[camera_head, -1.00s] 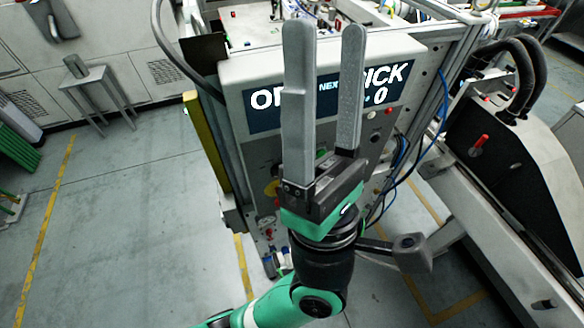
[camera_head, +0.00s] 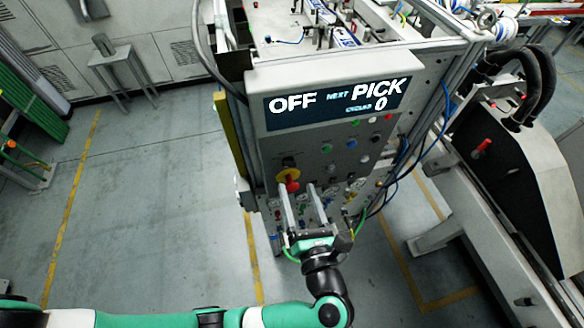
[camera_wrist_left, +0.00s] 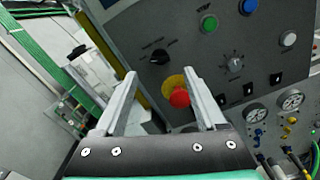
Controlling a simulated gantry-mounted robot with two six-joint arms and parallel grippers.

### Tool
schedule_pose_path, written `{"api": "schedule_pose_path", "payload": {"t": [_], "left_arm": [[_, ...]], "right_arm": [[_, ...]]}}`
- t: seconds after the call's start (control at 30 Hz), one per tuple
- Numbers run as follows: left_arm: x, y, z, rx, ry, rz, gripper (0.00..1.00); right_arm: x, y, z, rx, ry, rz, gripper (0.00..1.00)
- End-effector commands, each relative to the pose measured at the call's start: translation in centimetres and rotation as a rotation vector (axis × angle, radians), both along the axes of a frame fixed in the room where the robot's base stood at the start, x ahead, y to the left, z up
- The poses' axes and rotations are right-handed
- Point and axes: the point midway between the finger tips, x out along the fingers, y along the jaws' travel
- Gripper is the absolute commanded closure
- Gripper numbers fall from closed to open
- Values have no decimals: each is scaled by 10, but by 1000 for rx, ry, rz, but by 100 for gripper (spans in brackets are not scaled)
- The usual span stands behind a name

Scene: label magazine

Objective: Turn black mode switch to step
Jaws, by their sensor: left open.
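The black mode switch (camera_wrist_left: 160,56) is a knob on the grey panel. In the left wrist view it sits just beyond and between my fingertips, above the red emergency button. It shows small in the head view (camera_head: 289,161), and its marked position is too small to read. My left gripper (camera_head: 297,187) is open and empty, its fingers pointing at the panel below the switch; its fingers also show in the left wrist view (camera_wrist_left: 160,73). No contact with the switch is visible. The display (camera_head: 335,103) reads OFF, NEXT PICK and 0. My right gripper is not in view.
The red emergency button (camera_wrist_left: 179,97) on its yellow base lies close to the fingers. A green button (camera_wrist_left: 208,23), a blue button (camera_wrist_left: 248,6) and a white button (camera_wrist_left: 288,39) are to the right. Gauges (camera_wrist_left: 291,100) and cables are lower right. Open floor lies left.

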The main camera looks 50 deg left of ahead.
Motion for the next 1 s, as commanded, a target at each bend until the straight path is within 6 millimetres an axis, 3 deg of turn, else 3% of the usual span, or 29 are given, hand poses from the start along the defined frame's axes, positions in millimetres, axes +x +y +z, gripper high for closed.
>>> {"api": "schedule_pose_path", "payload": {"t": [0.1,0.3,0.63,1.0], "left_arm": [[12,25,2,1,2,5,27],[26,50,1,1,1,2,27],[29,55,0,1,0,0,27],[28,55,0,1,0,0,94]], "right_arm": [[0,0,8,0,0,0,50],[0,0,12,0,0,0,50],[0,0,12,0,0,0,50],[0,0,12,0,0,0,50]]}}
